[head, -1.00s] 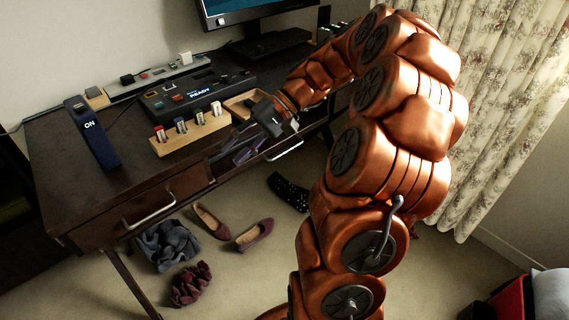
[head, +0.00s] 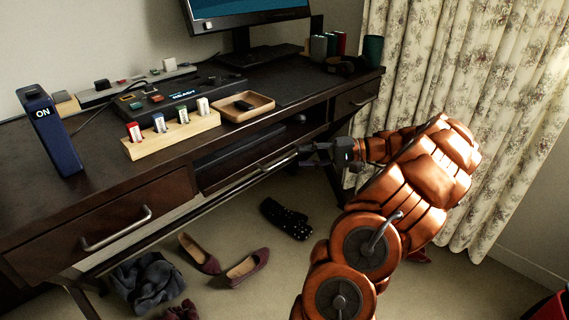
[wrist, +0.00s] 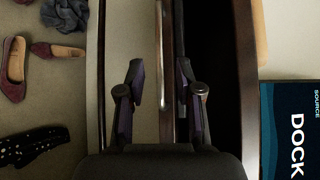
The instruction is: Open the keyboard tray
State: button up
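The dark keyboard tray (head: 215,184) sits in the middle bay of the brown desk, under the top. Its thin metal handle (head: 276,168) runs along its front and shows in the wrist view as a long bar (wrist: 166,75). My gripper (head: 308,154) is in front of the bay, near the handle's right end. In the wrist view my gripper (wrist: 160,90) is open, and the bar lies between the lines of its two fingers. Contact with the handle cannot be told. The tray's inside is mostly in shadow.
The desktop holds a wooden block with several coloured sticks (head: 172,134), a wooden tray (head: 246,107), a blue ON device (head: 52,130) and a monitor (head: 246,12). Drawers flank the bay. Shoes (head: 248,267) and clothes (head: 147,280) lie on the floor. A curtain (head: 455,90) hangs right.

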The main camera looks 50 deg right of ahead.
aim_at(286, 159)
jog(key=b+x, duration=0.1)
jog(key=x, duration=0.4)
jog(key=shift+w+a+f+b, duration=0.1)
jog(key=shift+w+a+b, duration=0.1)
jog(key=shift+a+b, duration=0.2)
jog(key=shift+d, duration=0.1)
grip_shut()
